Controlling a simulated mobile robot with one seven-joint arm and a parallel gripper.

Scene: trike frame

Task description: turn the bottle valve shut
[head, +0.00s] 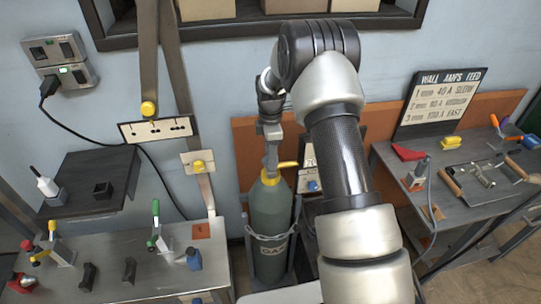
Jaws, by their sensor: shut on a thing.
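A dark green gas bottle (270,222) stands upright in a grey holder in the middle of the head view. Its top has a yellow collar, and the bottle valve's yellow lever (288,165) points to the right. My gripper (271,168) reaches down from above onto the top of the bottle and is shut on the valve. The fingers hide most of the valve body, so its exact turn is hard to see.
A left bench (135,275) carries clamps and small blocks. A right bench (390,165) holds tools, a tray and a sign (440,100). My arm covers the area just right of the bottle. A black cord hangs from the wall outlet (60,60).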

